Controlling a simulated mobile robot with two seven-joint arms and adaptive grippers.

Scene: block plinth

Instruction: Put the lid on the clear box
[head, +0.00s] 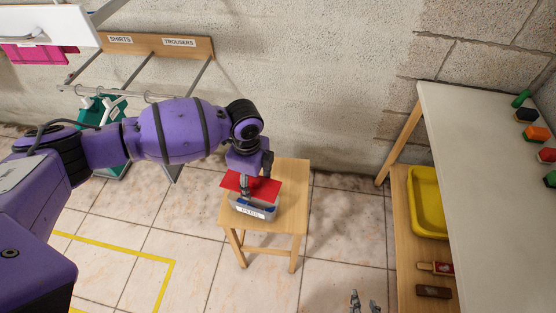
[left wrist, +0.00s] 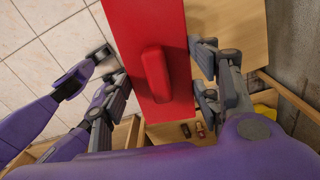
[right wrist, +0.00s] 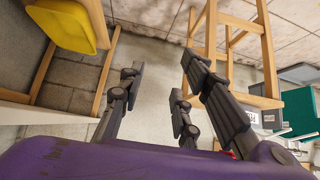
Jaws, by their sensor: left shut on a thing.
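The clear box (head: 252,211), with a white label on its front, stands on a small wooden stool (head: 291,180). The red lid (head: 267,188) is over the box and covers most of its top from the head view; it looks turned relative to the box. I cannot tell whether lid and box touch. My left gripper (head: 257,178) is shut on the red lid from above. In the left wrist view the lid (left wrist: 119,18) and its raised red handle (left wrist: 156,72) show between the fingers (left wrist: 155,68). My right gripper (head: 364,301) is open and empty, low at the front; its fingers (right wrist: 158,95) are apart.
A white table (head: 480,170) at the right carries several coloured blocks. A yellow tray (head: 427,205) lies on the wooden shelf beneath. Tiled floor between stool and table is clear.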

